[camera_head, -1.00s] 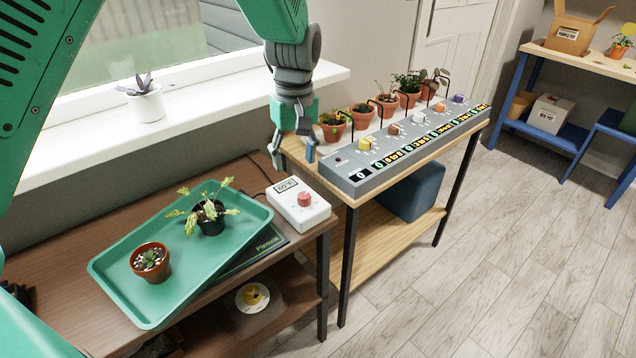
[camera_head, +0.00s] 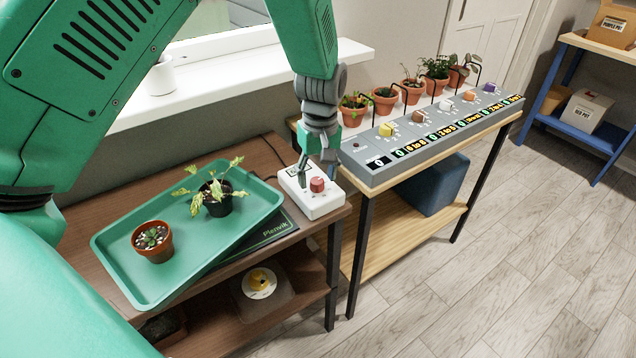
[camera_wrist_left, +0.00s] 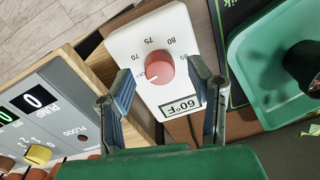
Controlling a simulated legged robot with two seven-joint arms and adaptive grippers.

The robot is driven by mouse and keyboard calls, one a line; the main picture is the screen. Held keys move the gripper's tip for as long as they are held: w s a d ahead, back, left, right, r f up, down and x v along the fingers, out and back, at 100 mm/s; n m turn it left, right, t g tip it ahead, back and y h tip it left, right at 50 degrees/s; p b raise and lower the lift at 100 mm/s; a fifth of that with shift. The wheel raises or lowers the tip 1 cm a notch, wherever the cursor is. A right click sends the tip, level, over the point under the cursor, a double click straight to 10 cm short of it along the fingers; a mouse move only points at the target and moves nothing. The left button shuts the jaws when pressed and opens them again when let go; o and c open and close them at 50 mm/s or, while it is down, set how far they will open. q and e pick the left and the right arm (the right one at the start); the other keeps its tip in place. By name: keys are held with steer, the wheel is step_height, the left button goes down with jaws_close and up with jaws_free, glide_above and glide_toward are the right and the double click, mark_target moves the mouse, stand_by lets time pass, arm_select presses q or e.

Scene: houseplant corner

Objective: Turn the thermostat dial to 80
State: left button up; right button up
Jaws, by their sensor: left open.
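The thermostat (camera_head: 326,205) is a white box with a red dial (camera_head: 317,184) on the brown table, right of the tray. In the left wrist view the dial (camera_wrist_left: 159,69) has a pale pointer mark toward the lower left. My left gripper (camera_head: 319,172) is open just above the thermostat. In the left wrist view its fingers (camera_wrist_left: 160,76) stand either side of the dial, apart from it in the picture. I cannot tell if they touch it. My right gripper is not in view.
A green tray (camera_head: 110,242) with two potted plants lies left of the thermostat. A grey control panel (camera_head: 372,178) with several coloured knobs and pots behind it stands close on the right. The window sill (camera_head: 220,72) runs behind. A blue shelf stands far right.

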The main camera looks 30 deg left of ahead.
arm_select(q)
steer(key=shift+f, duration=0.75)
jaws_close()
steer(key=shift+r, duration=0.1)
